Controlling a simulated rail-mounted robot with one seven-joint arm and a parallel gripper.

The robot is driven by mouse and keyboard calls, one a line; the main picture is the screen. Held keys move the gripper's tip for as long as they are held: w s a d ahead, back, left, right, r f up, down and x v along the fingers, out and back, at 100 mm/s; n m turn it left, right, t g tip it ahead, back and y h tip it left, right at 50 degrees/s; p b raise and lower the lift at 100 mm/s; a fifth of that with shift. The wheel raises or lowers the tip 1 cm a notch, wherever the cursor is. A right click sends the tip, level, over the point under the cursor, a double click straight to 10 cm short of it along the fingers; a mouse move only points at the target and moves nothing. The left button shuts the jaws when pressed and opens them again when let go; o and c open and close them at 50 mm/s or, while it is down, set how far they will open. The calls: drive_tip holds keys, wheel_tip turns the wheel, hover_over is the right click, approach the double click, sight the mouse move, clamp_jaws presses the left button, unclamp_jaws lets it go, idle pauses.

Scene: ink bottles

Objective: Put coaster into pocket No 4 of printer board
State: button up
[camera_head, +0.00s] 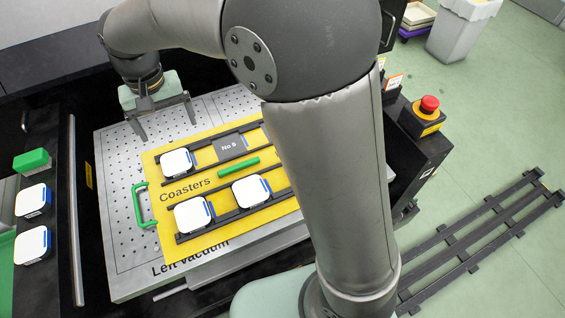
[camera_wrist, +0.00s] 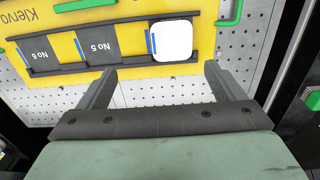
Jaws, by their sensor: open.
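The yellow printer board (camera_head: 158,236) lies on the perforated metal table. A white coaster (camera_head: 177,163) with a blue edge sits in the left end pocket of its far row, also seen in the wrist view (camera_wrist: 172,41). It covers any number there; the pocket beside it is marked No 5 (camera_head: 232,147), followed by No 6 (camera_wrist: 38,52). Two more coasters (camera_head: 193,215) (camera_head: 251,190) sit in the near row. My gripper (camera_head: 166,128) is open and empty, above the table just beyond the far-row coaster. My arm hides the board's right part.
Two white coasters (camera_head: 33,200) (camera_head: 32,244) and a green block (camera_head: 32,160) are on the black surface at left. A green handle (camera_head: 144,206) is at the board's left edge. A green bar (camera_head: 238,167) lies between the rows. A red-button box (camera_head: 429,104) stands at right.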

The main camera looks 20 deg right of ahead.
drive_tip(key=s+d+m, duration=0.1)
drive_tip(key=s+d, duration=0.3)
drive_tip(key=d, duration=0.5)
drive_tip(key=s+d, duration=0.5)
drive_tip(key=d, duration=0.4)
drive_tip(key=s+d+f, duration=0.4)
drive_tip(key=s+d, duration=0.3)
drive_tip(key=s, duration=0.3)
drive_tip(key=shift+m, duration=0.3)
